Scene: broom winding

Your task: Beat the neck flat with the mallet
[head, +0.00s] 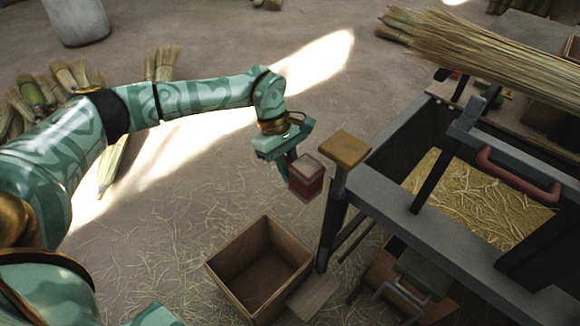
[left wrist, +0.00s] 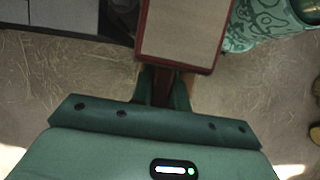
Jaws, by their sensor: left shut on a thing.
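My left gripper (head: 285,158) is shut on the mallet. The mallet's red block head with a pale face (head: 306,178) hangs just beyond the fingers, over the floor left of the bench frame. In the left wrist view the pale mallet head with a red rim (left wrist: 181,30) fills the top middle, and its brown handle sits between the fingers (left wrist: 163,88). A large straw broom bundle (head: 480,55) lies at the upper right, well apart from the mallet. I cannot make out its neck clearly. My right gripper is not in view.
A grey bench frame (head: 430,235) with a red handle (head: 518,175) and a straw-filled bin (head: 470,200) stands at right. A wood-topped post (head: 343,150) is close beside the mallet. An empty wooden box (head: 260,265) sits on the floor below. Straw bundles (head: 65,75) lie at left.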

